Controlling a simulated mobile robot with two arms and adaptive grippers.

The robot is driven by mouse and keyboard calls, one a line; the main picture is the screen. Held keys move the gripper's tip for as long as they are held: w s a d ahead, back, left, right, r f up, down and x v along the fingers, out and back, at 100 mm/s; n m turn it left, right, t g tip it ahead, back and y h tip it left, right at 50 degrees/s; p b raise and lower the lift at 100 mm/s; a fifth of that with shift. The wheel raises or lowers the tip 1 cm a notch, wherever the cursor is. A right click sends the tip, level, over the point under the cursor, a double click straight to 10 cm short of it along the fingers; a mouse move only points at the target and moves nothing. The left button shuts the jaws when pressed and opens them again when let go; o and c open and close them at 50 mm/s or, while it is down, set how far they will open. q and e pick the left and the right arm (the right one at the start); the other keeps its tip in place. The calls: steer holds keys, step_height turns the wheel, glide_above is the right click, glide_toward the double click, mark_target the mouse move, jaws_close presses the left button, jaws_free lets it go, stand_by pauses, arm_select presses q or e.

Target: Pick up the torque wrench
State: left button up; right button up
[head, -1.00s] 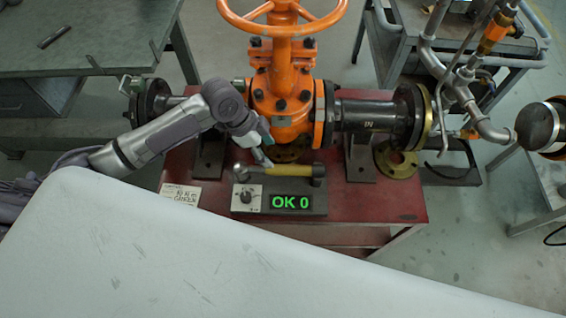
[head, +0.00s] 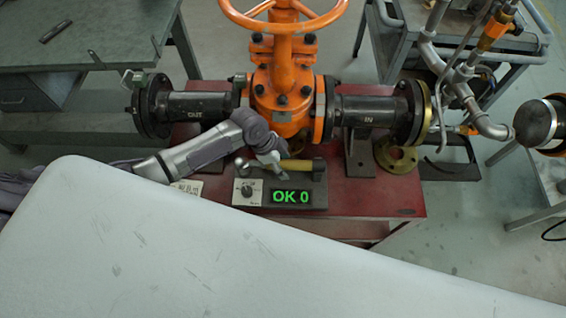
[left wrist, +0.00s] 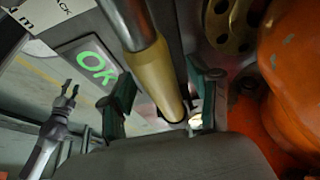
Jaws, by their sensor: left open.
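The torque wrench (head: 298,165) has a yellow handle and a metal shaft, and lies across the back of a grey tester box with a green "OK 0" display (head: 290,198). My left gripper (head: 279,172) is over the handle in the head view. In the left wrist view its two green-padded fingers (left wrist: 163,95) stand apart, one on each side of the yellow handle (left wrist: 152,72). I cannot tell whether the pads touch it. Part of the handle is hidden by the gripper in the head view. A small forked arm end (left wrist: 70,93), perhaps my right gripper, shows in the left wrist view.
The orange gate valve (head: 288,80) with dark flanged pipes stands just behind the tester on a red table (head: 380,195). A brass flange (head: 397,155) lies to the right. A pale panel (head: 240,255) fills the foreground. The table's right front is clear.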

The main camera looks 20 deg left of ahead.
arm_select(q)
jaws_close()
steer(key=shift+w+r, duration=0.15)
stand_by(0.4)
